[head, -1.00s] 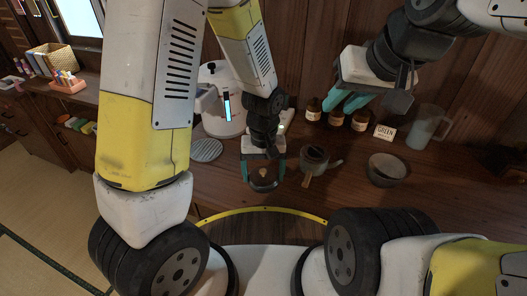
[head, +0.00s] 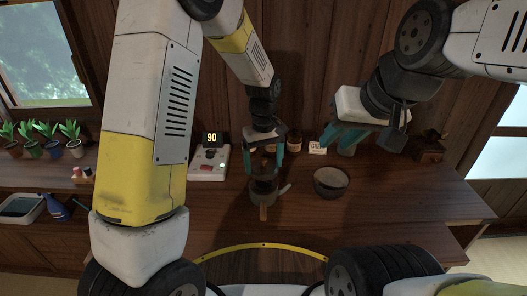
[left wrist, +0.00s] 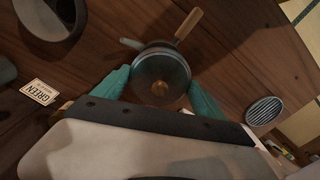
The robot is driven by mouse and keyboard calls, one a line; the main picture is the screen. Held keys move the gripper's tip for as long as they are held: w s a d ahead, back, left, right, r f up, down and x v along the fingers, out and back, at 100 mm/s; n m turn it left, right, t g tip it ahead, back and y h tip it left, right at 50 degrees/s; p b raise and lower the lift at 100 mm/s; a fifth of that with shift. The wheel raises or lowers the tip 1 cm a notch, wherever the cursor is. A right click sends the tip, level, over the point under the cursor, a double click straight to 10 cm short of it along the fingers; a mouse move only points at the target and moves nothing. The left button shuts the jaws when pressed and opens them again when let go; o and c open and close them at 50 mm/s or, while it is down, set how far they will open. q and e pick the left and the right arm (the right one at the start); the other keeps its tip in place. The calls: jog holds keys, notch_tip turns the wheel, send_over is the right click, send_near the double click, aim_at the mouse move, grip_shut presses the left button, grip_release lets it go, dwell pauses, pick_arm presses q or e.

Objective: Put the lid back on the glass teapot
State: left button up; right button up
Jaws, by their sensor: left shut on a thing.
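The teapot (head: 262,199) stands on the wooden counter, its wooden handle (head: 264,213) towards me and its spout (head: 285,188) to the right. My left gripper (head: 264,172) is directly above it, pointing down. In the left wrist view, the left gripper (left wrist: 160,92) is shut on the round lid (left wrist: 162,72), one teal finger on each side of its rim. My right gripper (head: 343,138) is open and empty above the counter.
A grey bowl (head: 331,183) stands right of the teapot. A device reading 90 (head: 210,160) stands to the left. A small card (head: 317,148) and jars (head: 294,141) are behind. A round slatted disc (left wrist: 264,110) lies on the counter. The counter's front is clear.

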pick_arm(q)
jog(key=shift+f, duration=2.4)
jog(key=shift+f, duration=0.15)
dwell(0.5)
jog(key=o, duration=1.4)
jog(key=shift+r, duration=3.55)
grip_shut()
